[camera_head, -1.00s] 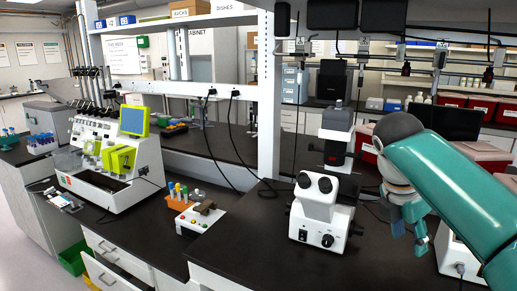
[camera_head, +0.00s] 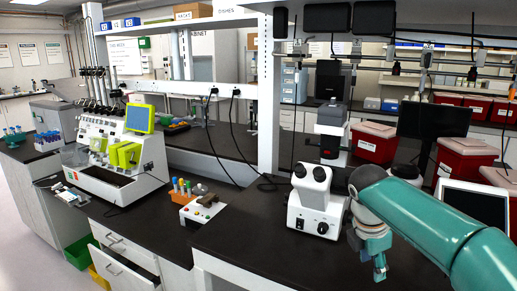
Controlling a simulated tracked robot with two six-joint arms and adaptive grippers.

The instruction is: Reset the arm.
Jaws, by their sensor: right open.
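My right arm, teal with a grey joint cap, comes in from the lower right. My right gripper (camera_head: 380,266) hangs from its end, pointing down above the dark bench, just right of the white microscope (camera_head: 316,207). It is open, and I see nothing held in it. The fingertips are small and partly merged in view, and I cannot tell whether the gripper touches the microscope. My left gripper is out of view.
The cell processor (camera_head: 108,165) with yellow-green parts stands on the left bench. A small white device (camera_head: 204,211) and an orange tube rack (camera_head: 182,197) sit near the centre. Red bins (camera_head: 465,163) and a monitor (camera_head: 434,121) stand behind the arm. A drawer (camera_head: 128,262) hangs open.

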